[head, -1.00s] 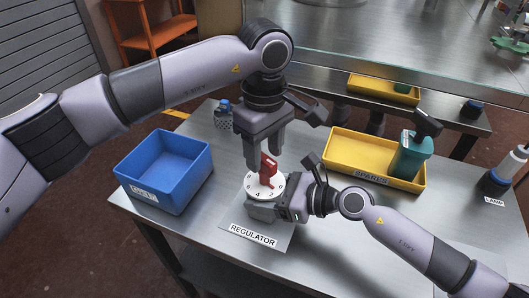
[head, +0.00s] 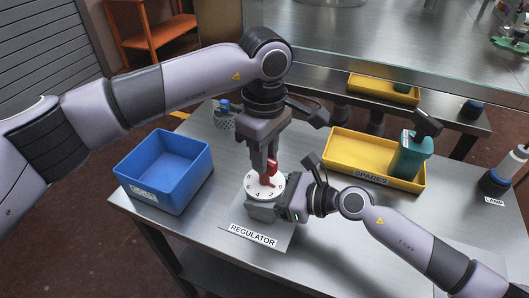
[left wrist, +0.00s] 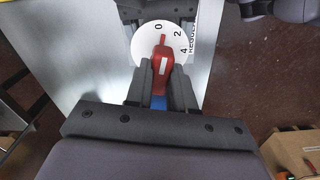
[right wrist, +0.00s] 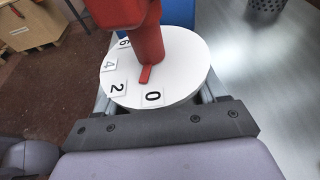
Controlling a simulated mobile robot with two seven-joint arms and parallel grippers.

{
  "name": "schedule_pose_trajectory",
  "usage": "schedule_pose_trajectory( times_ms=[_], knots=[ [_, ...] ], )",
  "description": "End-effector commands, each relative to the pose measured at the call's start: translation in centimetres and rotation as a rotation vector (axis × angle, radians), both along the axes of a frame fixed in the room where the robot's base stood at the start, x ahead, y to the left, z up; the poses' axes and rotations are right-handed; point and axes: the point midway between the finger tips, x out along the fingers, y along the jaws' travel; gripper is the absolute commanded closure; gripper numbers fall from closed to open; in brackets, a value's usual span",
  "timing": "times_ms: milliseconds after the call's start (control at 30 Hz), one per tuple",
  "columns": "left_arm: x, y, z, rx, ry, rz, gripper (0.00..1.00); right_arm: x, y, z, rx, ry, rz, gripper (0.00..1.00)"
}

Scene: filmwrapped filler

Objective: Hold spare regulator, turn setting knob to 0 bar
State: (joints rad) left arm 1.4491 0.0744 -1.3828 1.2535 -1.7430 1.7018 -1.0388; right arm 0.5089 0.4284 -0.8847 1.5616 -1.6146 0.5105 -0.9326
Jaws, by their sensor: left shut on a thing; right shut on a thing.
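The regulator (head: 262,211) sits over its labelled spot on the table, with a white numbered dial (head: 252,187) on top. A red knob (head: 269,172) stands on the dial. My left gripper (head: 264,172) comes down from above and is shut on the knob. My right gripper (head: 287,206) is shut on the regulator body from the right side. In the left wrist view the red pointer (left wrist: 163,40) lies close to the 0 mark. In the right wrist view the pointer (right wrist: 145,75) aims near 0, slightly toward the 2 side. The regulator's gripped faces are mostly hidden.
A blue bin (head: 163,170) stands at the left. A yellow SPARES tray (head: 345,152) with a teal bottle-like item (head: 412,158) is at the right rear. A lamp (head: 497,180) is at the far right. The front table is clear.

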Motion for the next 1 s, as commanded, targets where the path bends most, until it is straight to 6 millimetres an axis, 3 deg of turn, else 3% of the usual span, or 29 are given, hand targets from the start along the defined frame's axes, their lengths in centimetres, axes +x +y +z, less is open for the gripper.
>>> schedule_pose_trajectory(
  times_ms=[300, 667, 700, 767, 1000],
  knots=[
    [-0.01, 0.03, 0.04, 0.001, 0.0, 0.229, 1.0, 0.07, -0.08, -0.06, -0.001, 0.001, -0.003, 0.71],
    [-0.01, 0.03, 0.05, 0.001, 0.001, 0.251, 1.0, 0.1, -0.11, -0.06, -0.001, 0.001, -0.003, 0.71],
    [-0.01, 0.03, 0.05, 0.001, 0.001, 0.251, 0.71, 0.1, -0.11, -0.06, -0.001, 0.001, -0.003, 0.71],
    [-0.01, 0.03, 0.05, 0.001, 0.001, 0.25, 0.51, 0.1, -0.11, -0.06, -0.001, 0.001, -0.004, 0.71],
    [0.0, 0.02, 0.03, 0.0, 0.0, 0.249, 0.51, 0.08, -0.1, -0.06, -0.001, 0.0, -0.003, 0.71]
  ],
)
